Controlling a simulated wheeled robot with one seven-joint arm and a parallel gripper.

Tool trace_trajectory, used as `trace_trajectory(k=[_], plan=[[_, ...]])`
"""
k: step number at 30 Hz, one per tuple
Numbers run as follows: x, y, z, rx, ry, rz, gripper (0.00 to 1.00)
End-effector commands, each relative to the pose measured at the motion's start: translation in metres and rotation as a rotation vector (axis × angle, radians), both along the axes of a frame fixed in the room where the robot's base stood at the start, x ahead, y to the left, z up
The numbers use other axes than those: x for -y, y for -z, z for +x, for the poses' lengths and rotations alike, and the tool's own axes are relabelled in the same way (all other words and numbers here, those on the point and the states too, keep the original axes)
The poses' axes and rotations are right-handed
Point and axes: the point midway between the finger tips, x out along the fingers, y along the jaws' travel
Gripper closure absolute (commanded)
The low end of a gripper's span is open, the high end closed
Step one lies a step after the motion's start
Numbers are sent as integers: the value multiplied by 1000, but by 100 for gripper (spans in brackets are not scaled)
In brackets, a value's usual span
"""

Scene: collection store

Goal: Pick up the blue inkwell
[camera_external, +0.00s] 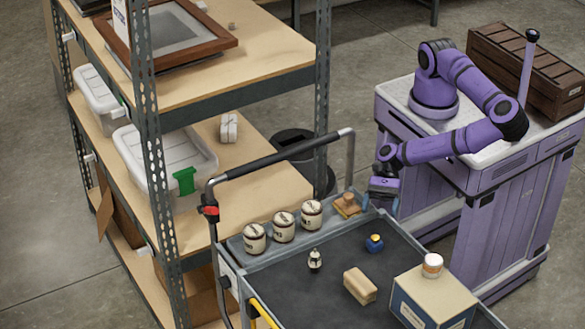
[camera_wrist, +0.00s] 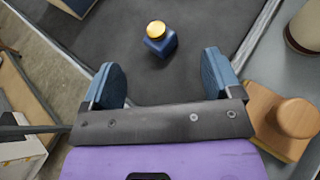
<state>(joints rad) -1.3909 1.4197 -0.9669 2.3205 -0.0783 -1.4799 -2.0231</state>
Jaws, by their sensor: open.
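The blue inkwell (camera_external: 374,243) has a gold cap and stands upright on the dark top of the cart. In the wrist view the inkwell (camera_wrist: 160,40) is ahead of the fingertips, a little above the midpoint between them in the picture. My gripper (camera_wrist: 163,78) is open and empty, with its two blue-padded fingers apart. In the external view my gripper (camera_external: 383,192) hangs over the far edge of the cart, behind the inkwell and apart from it.
A wooden stamp-like block (camera_external: 347,205) sits close to my gripper on the cart's raised ledge. Several labelled jars (camera_external: 284,226) line that ledge. A small black-and-white bottle (camera_external: 315,260), a tan block (camera_external: 360,286) and a box (camera_external: 433,300) stand on the cart's mat (camera_external: 290,283).

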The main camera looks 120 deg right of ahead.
Motion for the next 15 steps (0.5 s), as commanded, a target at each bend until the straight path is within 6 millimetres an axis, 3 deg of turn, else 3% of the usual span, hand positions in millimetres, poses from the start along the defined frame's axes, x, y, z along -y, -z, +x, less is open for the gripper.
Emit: trace_trajectory(k=[7,15], plan=[[-22,14,25,-2,2,3,16],[-34,23,36,-4,4,1,16]])
